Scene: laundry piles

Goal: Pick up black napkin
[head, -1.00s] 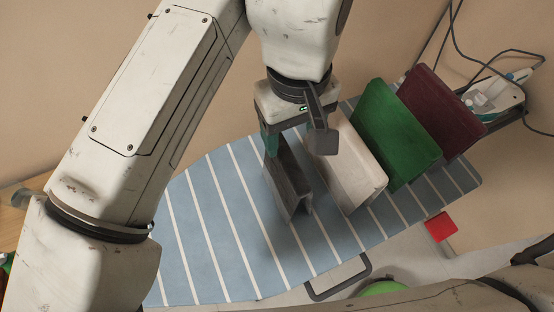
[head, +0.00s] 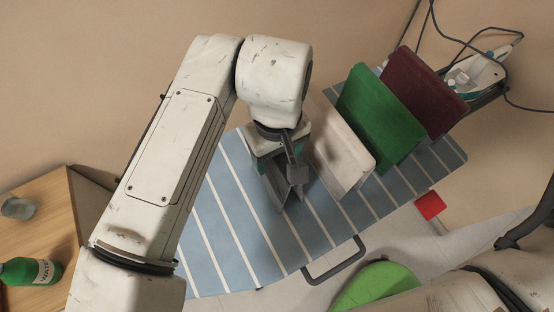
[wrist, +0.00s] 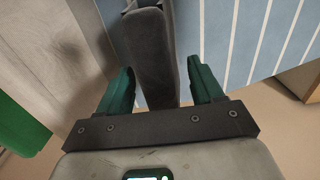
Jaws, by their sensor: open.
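The black napkin (head: 279,193) is dark grey and folded like a tent. It stands on the blue-and-white striped ironing board (head: 232,218), at the left of a row of folded cloths. My gripper (head: 277,171) is directly over it in the head view and hides its upper part. In the wrist view, my gripper (wrist: 161,75) has its two teal fingers apart, with the napkin (wrist: 150,60) between them. A gap shows on each side, clearer on the right. The fingers are not closed on the cloth.
A white folded cloth (head: 343,152) stands close to the right of the napkin. Beyond it are a green cloth (head: 378,120) and a maroon cloth (head: 425,92). An iron (head: 477,70) with cables lies at the far right. The board's left part is clear.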

